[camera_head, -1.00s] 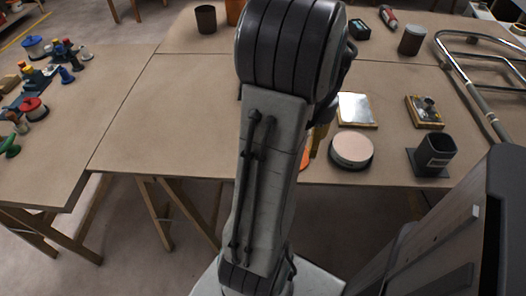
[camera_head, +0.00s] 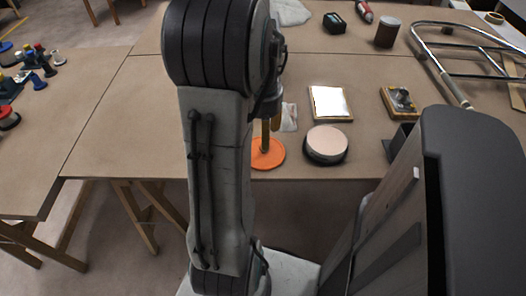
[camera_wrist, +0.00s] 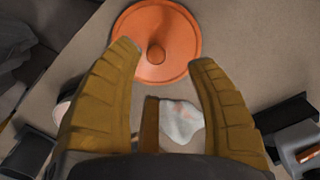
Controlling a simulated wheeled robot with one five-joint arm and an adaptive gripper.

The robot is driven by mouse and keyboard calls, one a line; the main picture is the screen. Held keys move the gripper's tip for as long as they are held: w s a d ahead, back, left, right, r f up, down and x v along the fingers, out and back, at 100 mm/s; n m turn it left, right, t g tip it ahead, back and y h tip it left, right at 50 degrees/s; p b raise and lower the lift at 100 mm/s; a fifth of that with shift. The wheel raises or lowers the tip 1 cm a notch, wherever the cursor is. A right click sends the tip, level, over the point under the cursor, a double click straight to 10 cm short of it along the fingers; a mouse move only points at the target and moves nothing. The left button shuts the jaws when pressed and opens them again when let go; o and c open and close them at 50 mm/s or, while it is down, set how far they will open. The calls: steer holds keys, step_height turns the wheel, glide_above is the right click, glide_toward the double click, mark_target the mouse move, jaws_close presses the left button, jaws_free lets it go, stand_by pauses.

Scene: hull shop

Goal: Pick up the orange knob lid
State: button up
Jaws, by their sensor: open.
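The orange knob lid (camera_wrist: 180,28) is a flat round disc with a small round knob at its middle, at the top of the wrist view. It lies on the brown table near the front edge in the head view (camera_head: 268,154), partly hidden by my arm. My gripper (camera_wrist: 166,62) is open and empty, with its yellow-brown fingers spread; the fingertips appear beside the lid's lower edge, with the knob beyond and between them. In the head view only part of a finger (camera_head: 266,133) shows, at the lid. I cannot tell the height of the fingertips above it.
Right of the lid stand a round pink-topped pad (camera_head: 327,143) and a shiny square plate (camera_head: 330,103). A crumpled white rag (camera_wrist: 180,121) lies close by. A dark holder (camera_head: 396,140) and a metal tube frame (camera_head: 470,50) are farther right.

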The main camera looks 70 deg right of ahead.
steer(key=shift+s+a+f+b, duration=0.15)
steer(key=shift+f+b, duration=0.15)
steer(key=shift+f, duration=1)
steer(key=shift+a+f+b, duration=0.1)
steer(key=shift+f+b, duration=0.2)
steer(key=shift+f, duration=0.95)
jaws_close()
